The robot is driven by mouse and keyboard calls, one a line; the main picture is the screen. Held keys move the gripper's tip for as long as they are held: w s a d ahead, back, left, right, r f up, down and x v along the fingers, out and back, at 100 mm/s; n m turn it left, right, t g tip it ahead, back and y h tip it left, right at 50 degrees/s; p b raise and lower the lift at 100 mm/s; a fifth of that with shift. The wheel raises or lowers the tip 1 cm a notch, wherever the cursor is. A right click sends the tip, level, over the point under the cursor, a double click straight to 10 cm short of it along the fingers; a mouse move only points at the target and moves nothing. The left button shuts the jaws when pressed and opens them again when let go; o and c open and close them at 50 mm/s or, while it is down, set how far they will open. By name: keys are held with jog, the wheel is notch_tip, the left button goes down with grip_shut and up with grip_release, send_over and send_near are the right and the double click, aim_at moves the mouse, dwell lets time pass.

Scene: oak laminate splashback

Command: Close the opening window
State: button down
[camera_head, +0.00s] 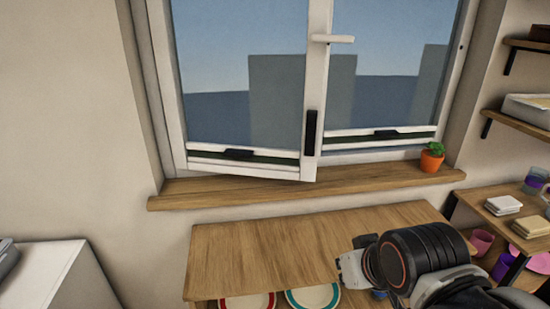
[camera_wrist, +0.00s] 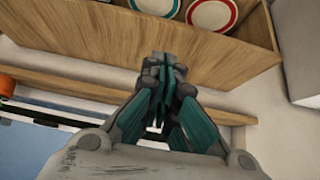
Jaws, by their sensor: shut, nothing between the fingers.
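The window's left sash (camera_head: 238,160) has a white frame and stands slightly ajar, its lower right corner swung out over the sill. A white handle (camera_head: 335,39) sits high near its free edge, with a black strip (camera_head: 311,132) lower down. The right sash (camera_head: 380,138) sits in the frame. My gripper (camera_head: 350,270) is at the lower right in the head view, over the wooden cabinet, below and apart from the window. In the wrist view my gripper (camera_wrist: 165,80) has its fingers together, with nothing between them.
A potted plant (camera_head: 432,157) stands at the right end of the wooden sill (camera_head: 290,191). A wooden cabinet (camera_head: 270,250) holding plates (camera_head: 314,297) is below. Shelves (camera_head: 515,45) with dishes are at right, a white unit (camera_head: 50,275) at left. The cabinet top is clear.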

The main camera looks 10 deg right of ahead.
jog(key=w+d+r+n+t+h+p, duration=0.1)
jog(key=w+d+r+n+h+p, duration=0.2)
jog(key=w, duration=0.6)
jog(key=n+t+h+p, duration=0.3)
jog(key=n+t+p, duration=0.1)
jog(key=n+t, duration=0.6)
send_near(291, 155)
jog(key=shift+n+g, duration=0.6)
jog(key=x, duration=0.5)
jog(key=shift+w+r, duration=0.35)
jog(key=shift+r, duration=0.05)
jog(key=shift+w+d, duration=0.2)
jog(key=shift+w, duration=0.3)
jog(key=shift+r, duration=0.1)
